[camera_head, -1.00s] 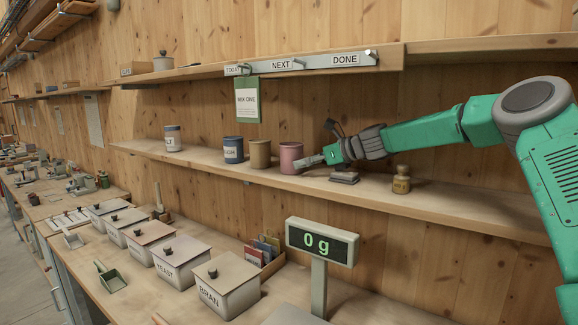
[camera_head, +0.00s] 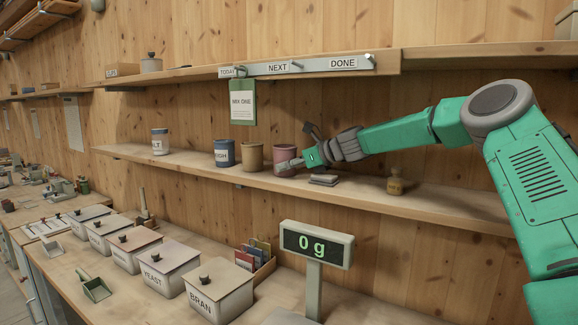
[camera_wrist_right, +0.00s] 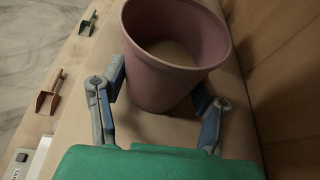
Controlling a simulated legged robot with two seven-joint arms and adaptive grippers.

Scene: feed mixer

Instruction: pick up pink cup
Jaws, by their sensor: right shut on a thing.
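The pink cup (camera_head: 285,154) stands upright on the long wooden shelf (camera_head: 345,192), at the right end of a row of cups. My right gripper (camera_head: 284,165) is at the cup's lower part, with a finger across its front. In the right wrist view the pink cup (camera_wrist_right: 170,88) is between the two fingers of the right gripper (camera_wrist_right: 162,95), open end up, with a brownish inside. The gripper is shut on it. I see no clear gap between the cup and the shelf. My left gripper is not in view.
A tan cup (camera_head: 252,157) stands close left of the pink cup, then a blue one (camera_head: 224,153). Right of it are a dark flat stack (camera_head: 324,180) and a small yellowish bottle (camera_head: 395,185). An upper shelf (camera_head: 440,56) runs above; a scale display (camera_head: 316,244) stands below.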

